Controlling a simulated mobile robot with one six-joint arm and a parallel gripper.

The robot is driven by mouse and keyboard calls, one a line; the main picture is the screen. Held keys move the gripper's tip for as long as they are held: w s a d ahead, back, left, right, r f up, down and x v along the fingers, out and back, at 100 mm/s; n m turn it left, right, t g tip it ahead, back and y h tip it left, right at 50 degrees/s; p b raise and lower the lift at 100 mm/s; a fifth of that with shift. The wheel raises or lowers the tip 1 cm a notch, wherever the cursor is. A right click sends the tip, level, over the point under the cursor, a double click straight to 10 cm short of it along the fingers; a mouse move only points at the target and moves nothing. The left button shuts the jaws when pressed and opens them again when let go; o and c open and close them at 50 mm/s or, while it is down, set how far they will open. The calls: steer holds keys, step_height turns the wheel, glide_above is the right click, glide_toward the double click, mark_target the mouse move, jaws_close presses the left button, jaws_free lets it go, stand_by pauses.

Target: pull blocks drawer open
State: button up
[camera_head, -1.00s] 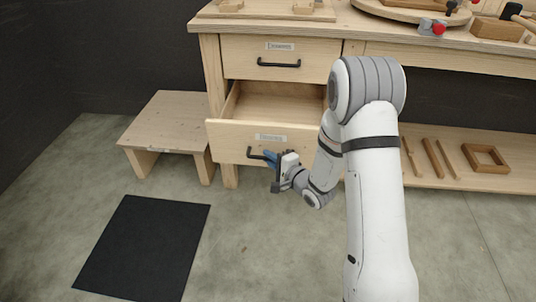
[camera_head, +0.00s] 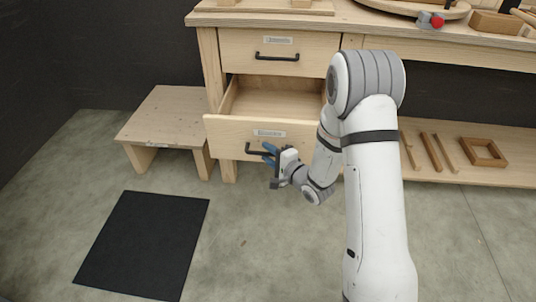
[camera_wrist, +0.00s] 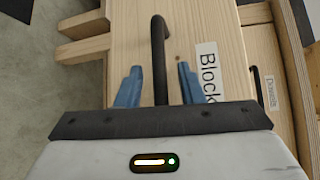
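The blocks drawer (camera_head: 225,128) is the lower drawer of the bench and stands partly open, its inside (camera_head: 275,98) showing bare wood. Its label (camera_wrist: 208,72) reads "Block" in the wrist view, the rest being cut off. Its black bar handle (camera_wrist: 158,45) runs between the two blue fingers of my gripper (camera_wrist: 160,86), with a gap on each side. My gripper is open around the handle. In the head view my gripper (camera_head: 268,153) is at the drawer's front, and it hides part of the handle (camera_head: 252,151).
A closed upper drawer (camera_head: 235,50) with a black handle is above. A low wooden stool (camera_head: 165,110) stands left of the bench. A black mat (camera_head: 145,245) lies on the floor. A lower shelf (camera_head: 460,172) at right holds wooden pieces.

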steer(key=p+v, duration=0.2)
steer(key=v, duration=0.5)
steer(key=shift+s+d, duration=0.3)
steer(key=shift+r, duration=0.1)
steer(key=d+r+n+g+h+p, duration=0.1)
steer(key=d+r+n+h+p, duration=0.15)
steer(key=d+r+p, duration=0.4)
steer(key=s+d+r+n+g+h+p, duration=0.1)
steer(key=r+h+p, duration=0.3)
steer(key=r, duration=0.6)
steer(key=d+r+n+g+h+p, duration=0.1)
steer(key=d+r+n+h+p, duration=0.15)
steer(key=d+r+p, duration=0.4)
steer(key=s+r+n+g+h+p, duration=0.2)
steer(key=s+r+n+g+p, duration=0.3)
steer(key=s+r+p, duration=0.6)
steer(key=s+r+g, duration=0.1)
steer(key=s+r, duration=1)
steer(key=shift+r, duration=0.15)
